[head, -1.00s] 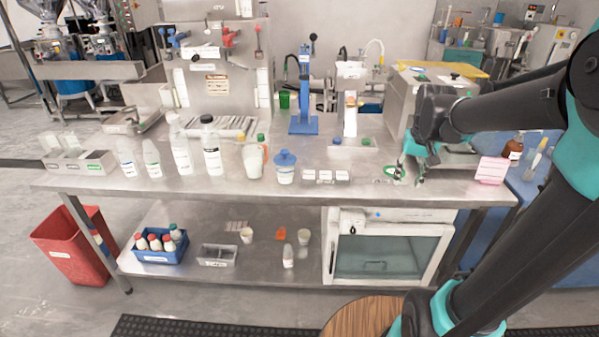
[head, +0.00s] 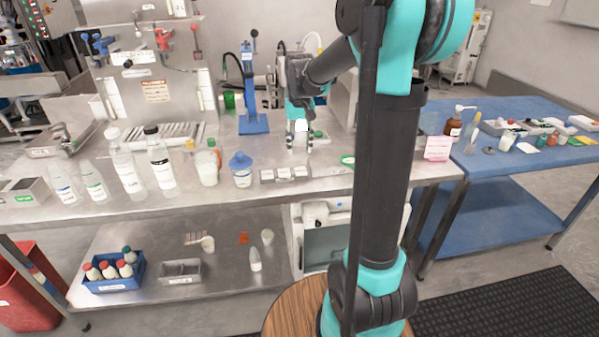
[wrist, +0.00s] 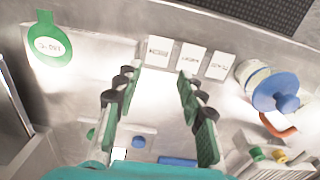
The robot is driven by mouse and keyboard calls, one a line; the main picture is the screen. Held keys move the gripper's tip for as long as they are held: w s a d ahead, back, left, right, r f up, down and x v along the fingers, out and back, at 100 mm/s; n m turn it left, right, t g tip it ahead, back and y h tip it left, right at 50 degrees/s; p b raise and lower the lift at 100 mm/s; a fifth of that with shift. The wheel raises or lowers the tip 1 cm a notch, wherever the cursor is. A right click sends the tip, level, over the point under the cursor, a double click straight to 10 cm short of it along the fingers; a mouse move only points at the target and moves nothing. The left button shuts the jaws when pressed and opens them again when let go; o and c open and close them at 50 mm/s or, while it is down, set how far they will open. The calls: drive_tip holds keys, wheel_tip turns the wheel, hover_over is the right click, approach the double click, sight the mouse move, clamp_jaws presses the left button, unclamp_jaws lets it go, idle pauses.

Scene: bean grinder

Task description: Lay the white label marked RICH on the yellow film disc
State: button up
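My gripper (head: 299,142) is open and empty above the steel bench, behind the row of white cards. In the wrist view its two fingers (wrist: 157,88) stand apart with bare steel between them. Three white cards lie side by side on the bench: left (wrist: 158,52), middle (wrist: 191,61) and right (wrist: 218,66). Each has dark print, too small to read surely, so I cannot tell which says RICH. The row also shows in the head view (head: 284,174). A green tag with a white printed centre (wrist: 48,46) lies beside them. I cannot make out a yellow film disc.
A blue-lidded jar (head: 241,170) stands close to the cards. Several bottles (head: 160,160) stand further left. A blue press (head: 252,115) rises behind. A blue cap (wrist: 138,141) lies under the gripper.

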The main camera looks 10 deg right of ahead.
sight(301, 171)
drive_tip(key=shift+s+d+f, duration=0.1)
drive_tip(key=shift+f, duration=1.8)
drive_tip(key=shift+s+d+f, duration=0.1)
drive_tip(key=shift+f, duration=1.75)
drive_tip(key=shift+f, duration=0.1)
drive_tip(key=shift+c, duration=0.5)
drive_tip(key=shift+c, duration=1.2)
